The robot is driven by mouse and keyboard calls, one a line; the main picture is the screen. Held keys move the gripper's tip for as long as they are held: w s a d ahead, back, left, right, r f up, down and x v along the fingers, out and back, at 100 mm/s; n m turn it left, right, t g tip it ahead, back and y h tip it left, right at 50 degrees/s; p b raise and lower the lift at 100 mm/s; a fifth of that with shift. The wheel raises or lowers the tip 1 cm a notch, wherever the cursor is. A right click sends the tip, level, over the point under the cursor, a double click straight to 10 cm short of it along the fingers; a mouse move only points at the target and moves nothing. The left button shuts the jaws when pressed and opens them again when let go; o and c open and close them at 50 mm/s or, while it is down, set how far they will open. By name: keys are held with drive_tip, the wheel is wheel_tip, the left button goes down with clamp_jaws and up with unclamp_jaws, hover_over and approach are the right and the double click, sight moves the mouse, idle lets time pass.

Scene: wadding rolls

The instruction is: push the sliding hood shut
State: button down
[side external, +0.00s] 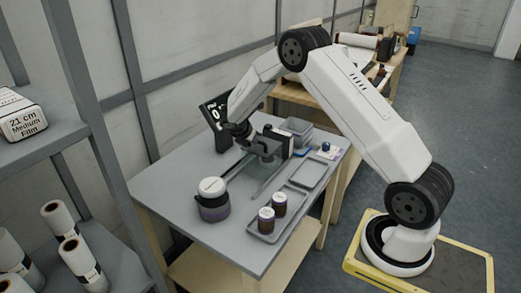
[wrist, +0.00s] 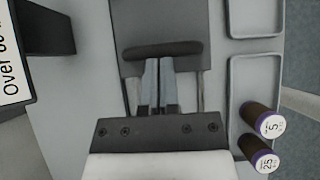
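The sliding hood (wrist: 160,22) is a grey panel at the top middle of the wrist view, with a dark rounded handle bar (wrist: 140,51) along its near edge. In the side view the hood (side external: 268,145) sits toward the back of the table, with rails (side external: 266,187) running toward the front. My gripper (wrist: 160,62) has its two fingers together, nothing visible between them, and the tips at the handle bar. I cannot tell whether they touch it. In the side view the fingers are hard to make out beside the hood.
A lidded jar (side external: 213,207) stands in front of the rails. A tray (side external: 262,236) with two brown jars and an empty tray (side external: 308,173) lie to the right. A dark sign (side external: 217,112) stands at the back left. Grey bins (side external: 297,127) stand behind.

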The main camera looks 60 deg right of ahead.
sight(259, 147)
drive_tip(key=d, duration=0.4)
drive_tip(key=shift+d, duration=0.4)
drive_tip(key=shift+s, duration=0.1)
drive_tip(key=shift+a, duration=0.4)
drive_tip(key=a, duration=0.3)
drive_tip(key=shift+a+r, duration=0.1)
drive_tip(key=shift+r, duration=0.25)
drive_tip(key=v, duration=1)
drive_tip(key=shift+a, duration=0.2)
